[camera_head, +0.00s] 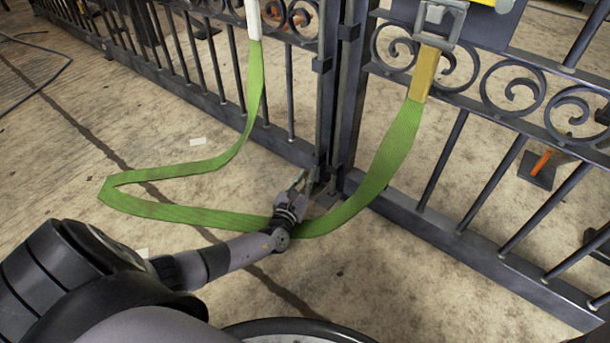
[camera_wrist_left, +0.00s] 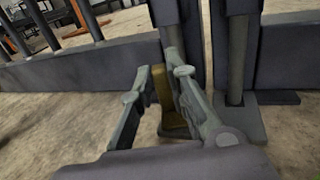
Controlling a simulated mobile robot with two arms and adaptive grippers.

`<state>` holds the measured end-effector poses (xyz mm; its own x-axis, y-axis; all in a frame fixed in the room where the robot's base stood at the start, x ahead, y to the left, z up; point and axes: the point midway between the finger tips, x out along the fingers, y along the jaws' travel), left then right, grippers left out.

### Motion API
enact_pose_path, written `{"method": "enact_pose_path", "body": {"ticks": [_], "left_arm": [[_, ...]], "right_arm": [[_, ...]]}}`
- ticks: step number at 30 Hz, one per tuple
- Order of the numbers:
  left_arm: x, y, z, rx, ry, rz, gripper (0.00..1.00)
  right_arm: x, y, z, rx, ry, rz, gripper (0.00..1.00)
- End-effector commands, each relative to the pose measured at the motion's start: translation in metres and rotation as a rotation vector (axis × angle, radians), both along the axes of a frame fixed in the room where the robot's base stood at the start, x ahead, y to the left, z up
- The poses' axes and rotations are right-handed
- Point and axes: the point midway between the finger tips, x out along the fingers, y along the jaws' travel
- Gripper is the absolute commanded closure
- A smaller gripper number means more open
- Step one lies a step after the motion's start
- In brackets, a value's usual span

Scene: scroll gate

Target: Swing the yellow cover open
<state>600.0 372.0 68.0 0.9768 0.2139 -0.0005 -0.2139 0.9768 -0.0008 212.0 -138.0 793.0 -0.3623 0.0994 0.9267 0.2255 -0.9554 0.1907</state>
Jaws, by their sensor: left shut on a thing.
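The yellow cover (camera_wrist_left: 162,92) shows in the left wrist view as a narrow, dull yellow piece low at the gate, next to the dark posts. My left gripper (camera_wrist_left: 157,86) has its two fingers on either side of it and is shut on it. In the head view my left gripper (camera_head: 305,183) is low at the foot of the gate's middle posts. The cover is hidden or too small to make out there. My right gripper is not in view.
A dark metal gate (camera_head: 345,95) with scrollwork and bars crosses the scene. A green strap (camera_head: 390,150) hangs from both leaves and loops across the floor behind and beside my left wrist. The worn floor (camera_head: 60,190) is mostly clear at left.

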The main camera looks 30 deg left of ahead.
Motion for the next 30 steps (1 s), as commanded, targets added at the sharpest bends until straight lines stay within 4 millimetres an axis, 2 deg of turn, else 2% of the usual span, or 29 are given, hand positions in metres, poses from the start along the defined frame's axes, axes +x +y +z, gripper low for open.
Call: {"method": "enact_pose_path", "body": {"ticks": [1,4,15,30], "left_arm": [[-0.0001,-0.0026,0.0021,-0.007,0.003,0.036,1.0],[-0.0001,-0.0028,0.0011,-0.007,0.003,0.116,1.0],[0.0007,-0.0028,-0.0015,-0.002,0.003,0.364,1.0],[0.0005,-0.0013,-0.0009,0.002,0.002,0.475,1.0]], "right_arm": [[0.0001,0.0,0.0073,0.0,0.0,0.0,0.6],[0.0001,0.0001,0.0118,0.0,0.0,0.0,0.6],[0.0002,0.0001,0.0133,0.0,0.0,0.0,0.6],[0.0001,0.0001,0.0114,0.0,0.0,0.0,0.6]]}}
